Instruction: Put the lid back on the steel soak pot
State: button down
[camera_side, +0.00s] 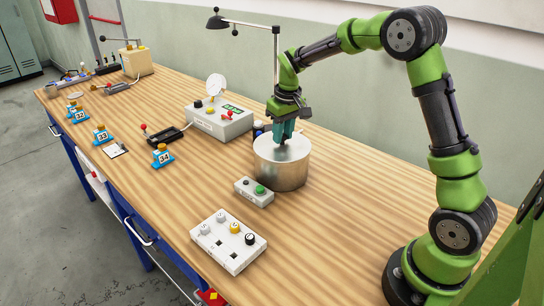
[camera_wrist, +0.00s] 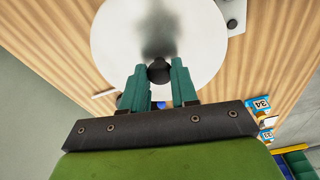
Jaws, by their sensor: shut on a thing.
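The steel soak pot (camera_side: 282,175) is a wide silver cylinder standing upright on the wooden bench. A pale round lid (camera_side: 267,147) lies level across its top. I cannot tell whether it is fully seated or just above the rim. In the wrist view the lid (camera_wrist: 118,42) fills the top middle, with a black knob (camera_wrist: 159,71) near its lower edge. My gripper (camera_wrist: 159,75) has its teal fingers on both sides of the knob, shut on it.
A two-button box (camera_side: 254,191) stands close in front of the pot, and a knob panel (camera_side: 228,242) is nearer the front. A labelled control box (camera_side: 219,120) stands behind left, beside a lamp (camera_side: 240,23). Numbered blue stands (camera_side: 162,157) line the left. The bench right of the pot is clear.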

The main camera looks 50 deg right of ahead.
dwell(0.4)
jog(key=shift+c, duration=1.5)
grip_release()
jog(key=shift+r, duration=3.5)
jog(key=shift+c, duration=0.3)
grip_shut()
jog(key=shift+f, duration=0.25)
